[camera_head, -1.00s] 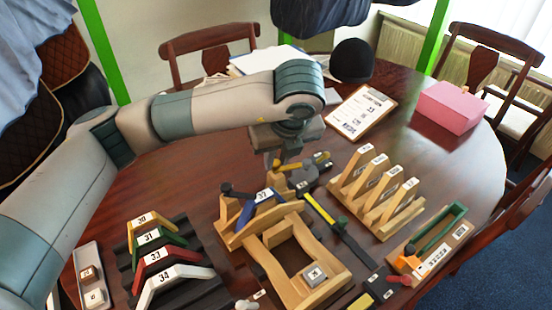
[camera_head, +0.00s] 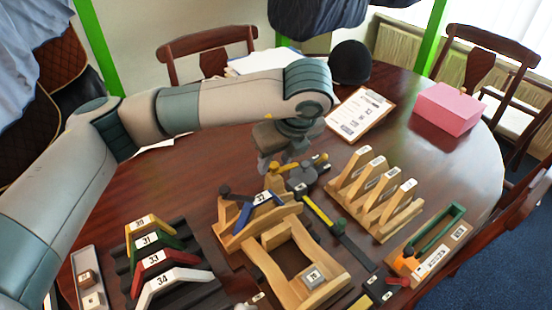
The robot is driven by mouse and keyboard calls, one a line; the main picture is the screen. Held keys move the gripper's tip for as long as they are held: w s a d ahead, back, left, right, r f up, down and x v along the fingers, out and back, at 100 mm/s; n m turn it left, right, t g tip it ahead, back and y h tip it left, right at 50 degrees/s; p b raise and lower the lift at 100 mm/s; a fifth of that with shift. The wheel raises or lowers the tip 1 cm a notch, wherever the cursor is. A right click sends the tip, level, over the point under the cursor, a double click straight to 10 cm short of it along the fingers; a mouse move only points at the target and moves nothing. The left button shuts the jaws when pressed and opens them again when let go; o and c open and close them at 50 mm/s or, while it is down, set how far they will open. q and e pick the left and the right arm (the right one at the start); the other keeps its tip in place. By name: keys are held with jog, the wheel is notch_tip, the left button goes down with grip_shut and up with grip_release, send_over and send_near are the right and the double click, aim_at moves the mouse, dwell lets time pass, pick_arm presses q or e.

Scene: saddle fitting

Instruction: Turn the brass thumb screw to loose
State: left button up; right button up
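My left gripper (camera_head: 268,162) hangs fingers down just behind the wooden saddle frame (camera_head: 290,268). Its fingers are small and partly hidden by its own body, so I cannot tell whether it is open or shut. A yellow, brass-coloured piece (camera_head: 273,180) stands just below the fingertips, at the back of the frame; they appear apart from it. I cannot tell whether this is the thumb screw or how it is turned. A blue gullet plate (camera_head: 258,203) with a number label sits across the back of the frame. My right gripper is not in view.
A rack with numbered yellow, green, red and white plates (camera_head: 165,255) stands at left. A clipboard (camera_head: 360,113), black helmet (camera_head: 350,62) and pink box (camera_head: 449,108) lie farther back.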

pick_arm(q)
jog(key=shift+r, duration=0.1)
